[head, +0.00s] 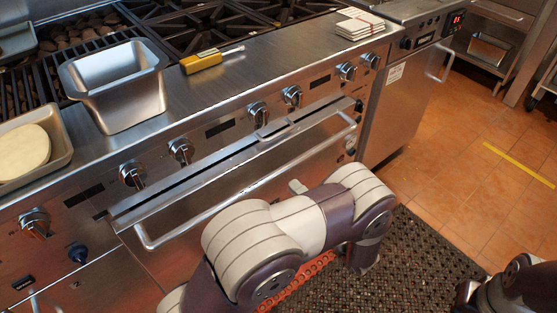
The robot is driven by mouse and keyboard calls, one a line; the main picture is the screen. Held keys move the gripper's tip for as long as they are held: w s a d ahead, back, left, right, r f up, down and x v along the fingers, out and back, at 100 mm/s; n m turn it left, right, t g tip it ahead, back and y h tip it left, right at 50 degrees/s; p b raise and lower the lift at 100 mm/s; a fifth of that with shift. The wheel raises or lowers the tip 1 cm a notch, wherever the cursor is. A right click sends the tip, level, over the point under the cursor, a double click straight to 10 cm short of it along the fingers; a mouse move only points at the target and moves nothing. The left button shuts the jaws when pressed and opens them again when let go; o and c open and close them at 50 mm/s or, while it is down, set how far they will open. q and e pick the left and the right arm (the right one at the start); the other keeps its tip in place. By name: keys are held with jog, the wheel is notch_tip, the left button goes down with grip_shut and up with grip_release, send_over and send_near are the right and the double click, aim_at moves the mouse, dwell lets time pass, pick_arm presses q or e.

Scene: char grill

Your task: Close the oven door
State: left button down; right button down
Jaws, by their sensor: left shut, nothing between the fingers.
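The steel oven door (185,247) is on the front of the range, below the knobs. A long bar handle (240,192) runs along its upper part. The door's top edge appears to stand out from the panel, so it looks partly open; how far is hard to tell. My left arm crosses in front of the door and hides its lower middle and right. My right gripper is out of view.
A steel pan (117,85), a yellow-handled thermometer (203,61) and stacked white squares (359,24) sit on the range top. A tray (60,150) holds a pale round item. A dark mat (415,262) lies in front. Tiled floor (480,190) is open at right.

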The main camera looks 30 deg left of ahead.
aim_at(264, 154)
pick_arm(q)
jog(key=b+x, duration=0.1)
jog(key=x, duration=0.9)
jog(key=shift+w+a, duration=0.1)
jog(key=shift+a, duration=0.15)
jog(key=shift+r, duration=0.1)
jog(key=shift+a, duration=0.15)
jog(key=a, duration=0.1)
jog(key=w+a+h+p, duration=0.1)
jog(key=a, duration=0.1)
jog(key=shift+w+r, duration=0.2)
jog(key=shift+r, duration=0.05)
